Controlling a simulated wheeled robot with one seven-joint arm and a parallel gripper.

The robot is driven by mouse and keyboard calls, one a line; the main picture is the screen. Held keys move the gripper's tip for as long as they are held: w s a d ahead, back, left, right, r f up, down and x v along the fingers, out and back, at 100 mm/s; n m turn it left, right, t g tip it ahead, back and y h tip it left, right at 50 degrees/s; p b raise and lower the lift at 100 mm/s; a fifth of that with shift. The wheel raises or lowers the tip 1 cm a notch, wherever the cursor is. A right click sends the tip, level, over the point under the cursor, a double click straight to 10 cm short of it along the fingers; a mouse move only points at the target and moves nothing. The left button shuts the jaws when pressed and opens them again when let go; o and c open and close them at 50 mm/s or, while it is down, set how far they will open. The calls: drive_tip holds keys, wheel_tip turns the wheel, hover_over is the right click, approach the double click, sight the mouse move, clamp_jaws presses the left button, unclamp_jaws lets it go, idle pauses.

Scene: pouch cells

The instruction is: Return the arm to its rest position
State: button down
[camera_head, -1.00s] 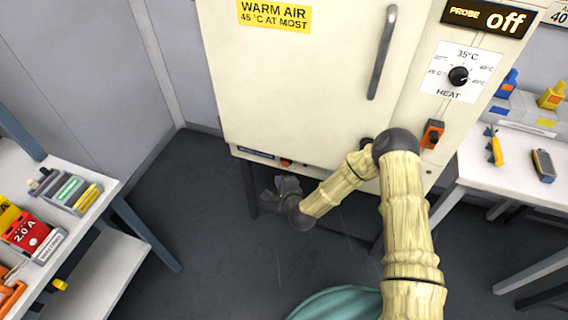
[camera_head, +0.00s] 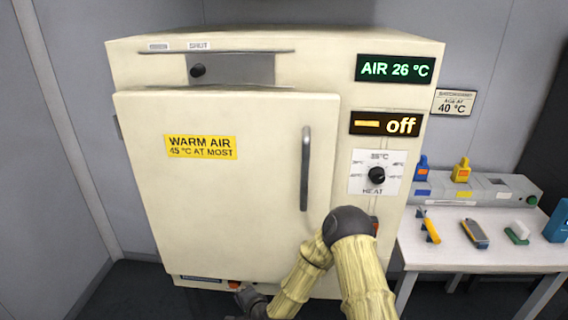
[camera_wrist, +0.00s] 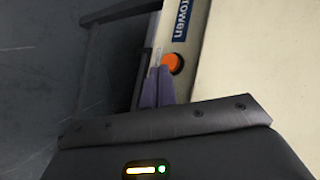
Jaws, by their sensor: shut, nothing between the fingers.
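My gripper (camera_wrist: 158,90) shows in the wrist view with its two purple fingers together and nothing between them. The fingertips point toward an orange round button (camera_wrist: 173,63) on the lower edge of the cream warm-air oven. In the head view my arm hangs bent in front of the oven (camera_head: 325,65), with its dark wrist end low at the bottom of the picture. The fingers are too small to make out there. I cannot tell whether the fingertips touch the oven.
The oven door (camera_head: 220,205), with its vertical handle (camera_head: 305,168), looks closed. The heat dial (camera_head: 377,175) is right of it. A white bench (camera_head: 470,255) with bottles and small tools stands at the right. Grey walls (camera_head: 60,150) are at the left.

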drive_tip(key=s+d+r+n+g+h, duration=0.25)
drive_tip(key=s+d+r+n, duration=0.2)
drive_tip(key=d+r, duration=0.6)
drive_tip(key=s+d+r+n+g+h, duration=0.2)
drive_tip(key=s+d+r+n+h, duration=0.35)
drive_tip(key=d, duration=0.75)
drive_tip(key=s+d+r+g, duration=0.2)
drive_tip(key=s+d+r, duration=0.45)
drive_tip(key=s, duration=0.25)
drive_tip(key=w+p+v, duration=0.3)
drive_tip(key=p+v, duration=1.2)
drive_tip(key=shift+a+r+y, duration=0.15)
drive_tip(key=shift+r+y, duration=0.1)
drive_tip(key=shift+y, duration=0.05)
idle(0.5)
